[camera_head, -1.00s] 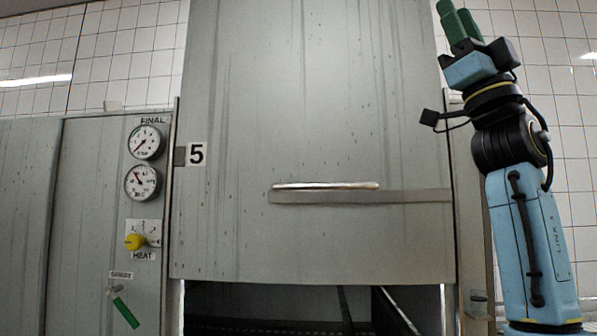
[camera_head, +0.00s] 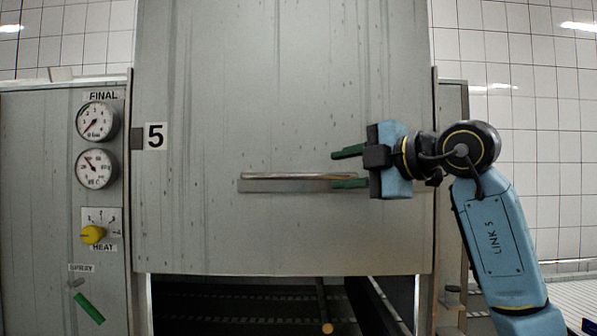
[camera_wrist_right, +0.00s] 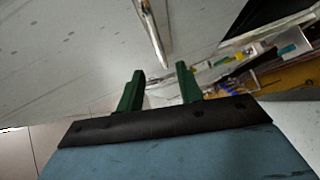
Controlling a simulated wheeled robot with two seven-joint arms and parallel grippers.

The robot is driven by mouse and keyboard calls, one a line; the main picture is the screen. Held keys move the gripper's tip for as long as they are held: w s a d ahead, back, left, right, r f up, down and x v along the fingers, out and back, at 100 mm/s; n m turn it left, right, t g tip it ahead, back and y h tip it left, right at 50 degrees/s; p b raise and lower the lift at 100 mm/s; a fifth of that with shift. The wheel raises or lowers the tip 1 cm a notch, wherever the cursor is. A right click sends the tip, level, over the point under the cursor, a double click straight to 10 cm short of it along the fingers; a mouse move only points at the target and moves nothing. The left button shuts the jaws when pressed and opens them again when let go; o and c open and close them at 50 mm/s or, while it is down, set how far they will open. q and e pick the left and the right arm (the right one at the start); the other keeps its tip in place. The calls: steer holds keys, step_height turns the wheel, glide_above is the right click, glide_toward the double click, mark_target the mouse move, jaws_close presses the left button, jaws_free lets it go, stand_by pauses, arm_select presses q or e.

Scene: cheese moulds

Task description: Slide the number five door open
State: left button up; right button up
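The number five door (camera_head: 290,90) is a large grey metal panel, marked by a "5" label (camera_head: 156,136) at its left edge. It hangs raised, with a dark opening below its lower edge. A horizontal metal handle bar (camera_head: 285,176) runs across it. My right gripper (camera_head: 340,168) is at the bar's right end in the head view, its green fingers apart, one above and one below the bar's level. In the right wrist view the bar (camera_wrist_right: 152,35) lies ahead of the open fingers (camera_wrist_right: 160,80); contact is not visible. My left gripper is not in view.
A side panel with two gauges (camera_head: 97,121), a yellow heat knob (camera_head: 93,234) and a green lever (camera_head: 89,308) stands left of the door. A dark interior (camera_head: 230,305) shows below the door. White tiled wall (camera_head: 530,150) lies to the right.

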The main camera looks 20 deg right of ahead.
mark_target(305, 177)
steer(key=p+x, duration=0.2)
steer(key=x, duration=0.8)
steer(key=shift+w+a+p, duration=0.2)
steer(key=shift+p, duration=0.15)
jaws_close()
steer(key=shift+f, duration=0.15)
